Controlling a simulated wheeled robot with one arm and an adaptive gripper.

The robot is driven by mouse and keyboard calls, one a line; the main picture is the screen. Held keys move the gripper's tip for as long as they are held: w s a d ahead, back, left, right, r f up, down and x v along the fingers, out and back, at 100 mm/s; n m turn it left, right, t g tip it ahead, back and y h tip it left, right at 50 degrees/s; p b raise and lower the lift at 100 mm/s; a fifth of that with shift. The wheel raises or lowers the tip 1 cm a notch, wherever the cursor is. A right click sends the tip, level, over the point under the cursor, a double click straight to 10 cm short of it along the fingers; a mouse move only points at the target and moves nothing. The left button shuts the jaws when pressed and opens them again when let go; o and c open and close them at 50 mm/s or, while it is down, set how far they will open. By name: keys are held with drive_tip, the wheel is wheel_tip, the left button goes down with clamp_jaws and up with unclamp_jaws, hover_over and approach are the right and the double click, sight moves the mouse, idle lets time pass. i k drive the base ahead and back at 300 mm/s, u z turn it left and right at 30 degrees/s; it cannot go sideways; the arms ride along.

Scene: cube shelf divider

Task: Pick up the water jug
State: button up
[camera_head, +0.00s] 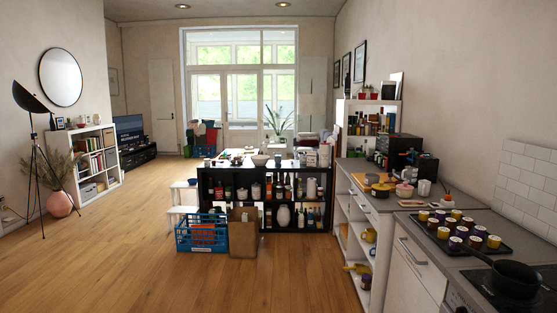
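No thing in the head view can be clearly told as the water jug; the vessels are small and far off. A black cube shelf (264,203) stands mid-room with bottles and jars in its compartments. A white rounded vessel (283,216) is in a lower compartment, and a white upright container (311,188) is in an upper one at the right. Another pale container (324,156) stands on the shelf's top at the right end. I cannot tell whether any of these is the jug. My gripper is not in view.
A blue crate (202,235) and a brown paper bag (243,233) stand on the floor before the shelf. A kitchen counter (395,203) with a jar tray (463,232) and a black pan (514,279) runs along the right. The wooden floor at front left is clear.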

sight(277, 155)
drive_tip(key=u, duration=0.1)
drive_tip(key=i, duration=8.75)
drive_tip(key=u, duration=0.1)
